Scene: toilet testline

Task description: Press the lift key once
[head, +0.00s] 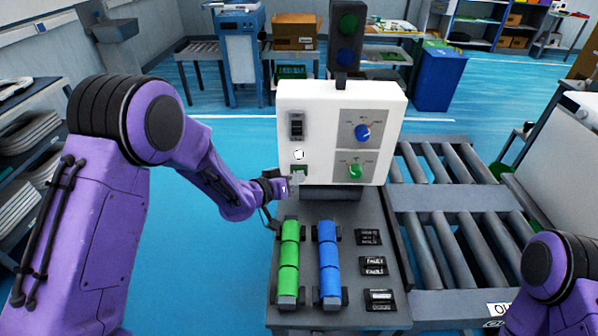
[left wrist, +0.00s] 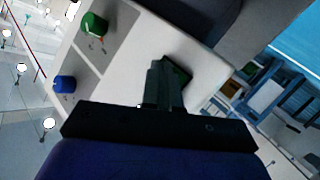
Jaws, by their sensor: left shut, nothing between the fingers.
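A white control panel (head: 330,110) stands upright at the back of a grey bench. On its left side are a black switch (head: 297,125), a white round spot (head: 299,154) and a small green key (head: 299,169). No readable label shows which is the lift key. My left gripper (head: 293,184) is shut and empty at the panel's lower left, just below the green key. In the left wrist view, its shut fingers (left wrist: 165,85) point at the panel and partly cover the green key (left wrist: 178,71). Contact cannot be told. My right gripper is out of view.
A blue knob (head: 362,132) and a green knob (head: 355,171) sit on the panel's right half. Green cylinders (head: 289,262), blue cylinders (head: 328,262) and black labelled blocks (head: 374,266) are on the bench. A roller conveyor (head: 440,225) stands to the right.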

